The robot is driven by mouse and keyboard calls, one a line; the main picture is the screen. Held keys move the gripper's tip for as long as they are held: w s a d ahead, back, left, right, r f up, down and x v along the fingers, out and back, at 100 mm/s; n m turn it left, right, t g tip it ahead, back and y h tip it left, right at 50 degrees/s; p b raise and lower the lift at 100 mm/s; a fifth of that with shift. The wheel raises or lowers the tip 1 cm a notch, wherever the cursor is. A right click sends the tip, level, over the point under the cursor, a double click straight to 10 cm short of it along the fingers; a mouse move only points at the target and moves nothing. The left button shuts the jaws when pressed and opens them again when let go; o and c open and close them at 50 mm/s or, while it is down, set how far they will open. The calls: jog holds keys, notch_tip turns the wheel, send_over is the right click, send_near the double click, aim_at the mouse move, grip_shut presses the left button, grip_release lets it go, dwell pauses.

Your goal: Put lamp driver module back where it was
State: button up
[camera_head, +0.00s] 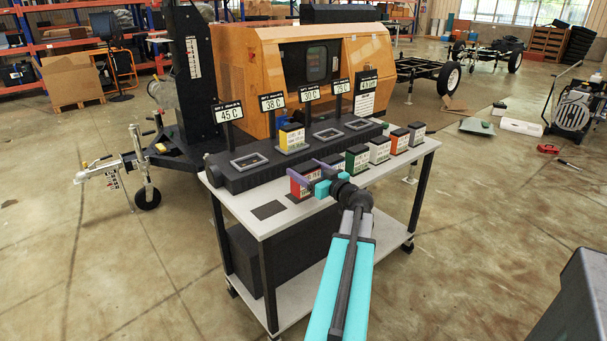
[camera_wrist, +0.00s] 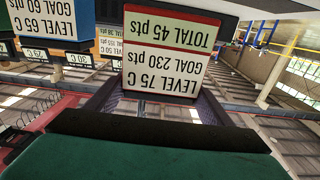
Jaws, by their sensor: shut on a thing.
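My gripper (camera_head: 307,173) is shut on a red module (camera_head: 300,188) at the front edge of the table, left of the row of other modules. I cannot tell whether the module touches the table.
A black rail (camera_head: 232,178) behind has open frames (camera_head: 249,162) and temperature signs (camera_head: 229,113). A yellow-topped module (camera_head: 291,138) sits on it. Several modules, including a green one (camera_head: 357,160) and an orange one (camera_head: 399,141), stand close on the right.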

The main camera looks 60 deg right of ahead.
jog(key=shift+w+d+f, duration=0.15)
jog(key=shift+w+d, duration=1.45)
jog(key=shift+d, duration=0.2)
jog(key=shift+f, duration=1.75)
jog(key=shift+f, duration=0.1)
jog(key=o, duration=1.5)
jog(key=shift+b, duration=0.3)
